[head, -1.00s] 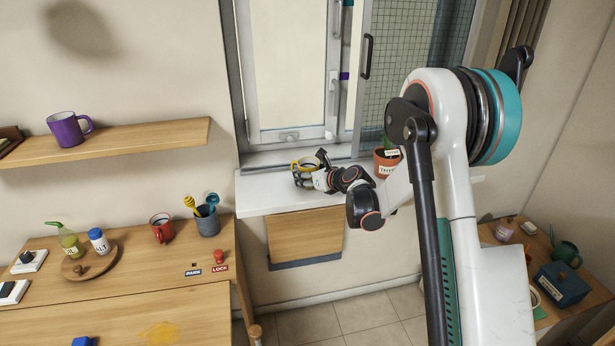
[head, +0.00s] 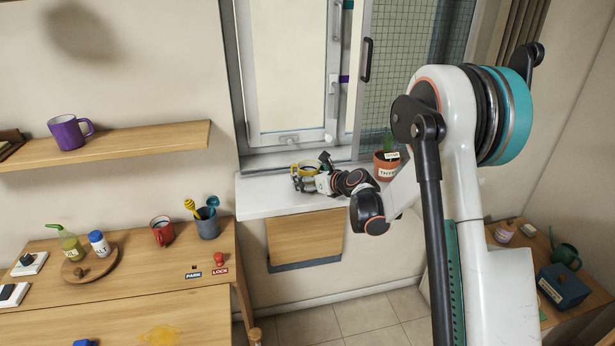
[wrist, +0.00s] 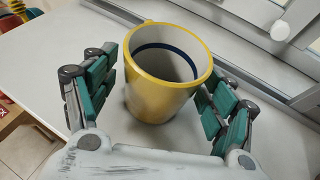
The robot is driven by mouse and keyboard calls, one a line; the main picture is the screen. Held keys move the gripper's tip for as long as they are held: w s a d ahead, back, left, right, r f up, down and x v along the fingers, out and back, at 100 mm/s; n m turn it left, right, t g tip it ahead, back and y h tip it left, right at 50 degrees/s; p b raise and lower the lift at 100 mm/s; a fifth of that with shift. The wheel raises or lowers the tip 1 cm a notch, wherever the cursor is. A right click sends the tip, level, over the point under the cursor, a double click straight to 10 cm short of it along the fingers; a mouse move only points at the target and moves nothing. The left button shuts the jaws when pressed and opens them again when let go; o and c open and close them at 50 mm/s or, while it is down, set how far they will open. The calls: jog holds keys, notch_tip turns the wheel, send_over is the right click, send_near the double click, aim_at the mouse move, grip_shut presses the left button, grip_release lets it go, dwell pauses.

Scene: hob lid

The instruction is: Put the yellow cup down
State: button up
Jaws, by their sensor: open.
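The yellow cup (wrist: 160,90) stands upright on the white window sill (wrist: 55,55), empty inside with a dark band near its rim. In the head view the cup (head: 307,166) shows only in part behind my gripper (head: 300,184). In the wrist view my gripper (wrist: 155,100) is open, with one green-padded finger on each side of the cup. A small gap shows at the left finger; the right finger is very close, and I cannot tell whether it touches.
A potted plant (head: 387,168) stands on the sill to the right of my gripper. The window frame (head: 290,135) rises behind the sill. A table (head: 130,265) with a red mug (head: 162,231) and a blue utensil pot (head: 208,224) is at the left.

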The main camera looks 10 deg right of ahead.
jog(key=p+v, duration=0.1)
jog(key=v, duration=0.8)
jog(key=shift+s+d+r+p, duration=0.1)
jog(key=shift+s+r+p, duration=0.15)
jog(key=shift+p, duration=0.15)
jog(key=s+a+r+n+g+h, duration=0.1)
jog(key=s+a+r+n+g, duration=0.15)
jog(key=s+r+n, duration=0.4)
jog(key=s+a+r+n+g+h, duration=0.1)
jog(key=s+a+r+n, duration=0.2)
jog(key=s+n, duration=0.6)
jog(key=s+d+n+g+h, duration=0.2)
jog(key=s+n+h, duration=0.1)
jog(key=s+n, duration=1.3)
jog(key=shift+s, duration=3.3)
jog(key=shift+r, duration=0.1)
